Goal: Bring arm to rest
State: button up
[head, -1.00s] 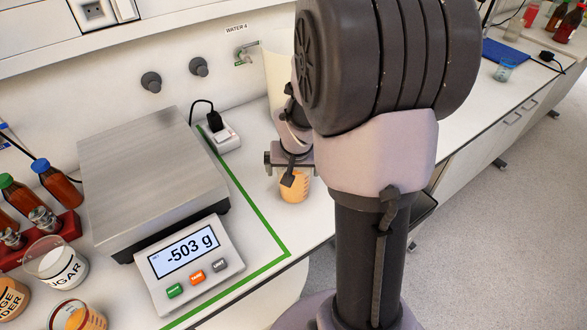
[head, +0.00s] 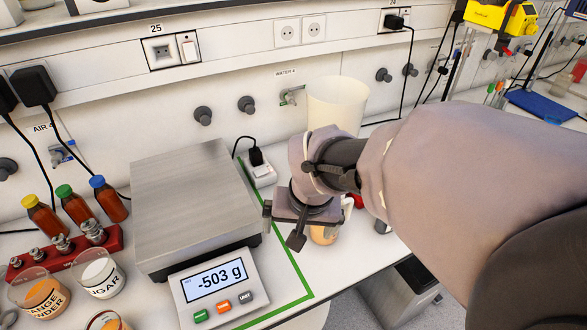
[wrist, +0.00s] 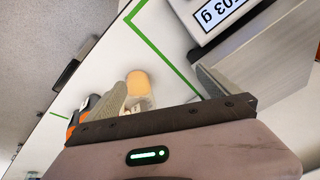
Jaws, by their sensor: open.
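My gripper (head: 300,230) is open and empty, pointing down over the bench to the right of the scale. A small beaker with orange contents (head: 325,236) stands on the bench just behind and below it, partly hidden by the gripper. In the wrist view the beaker (wrist: 139,84) shows beyond the gap between my two fingers (wrist: 160,88), upright on the white bench; I cannot tell how far below the fingertips it is. My arm reaches in from the right side of the head view.
The scale (head: 190,200) reads -503 g, inside a green line. Left of it are a sugar beaker (head: 103,278), an orange powder beaker (head: 40,296), a red rack (head: 60,254) and brown bottles. A large pale jug (head: 338,100) stands behind my gripper.

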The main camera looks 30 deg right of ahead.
jog(key=s+a+r+n+t+y, duration=0.1)
jog(key=s+a+r+t, duration=0.1)
jog(key=a+r, duration=0.45)
jog(key=s+a+r+n+y, duration=0.1)
jog(key=s+a+y, duration=0.1)
jog(key=s+a, duration=0.35)
jog(key=f+b, duration=0.3)
jog(key=d+f+b, duration=0.1)
jog(key=b, duration=0.1)
jog(key=shift+s+f, duration=0.25)
jog(key=shift+s, duration=0.05)
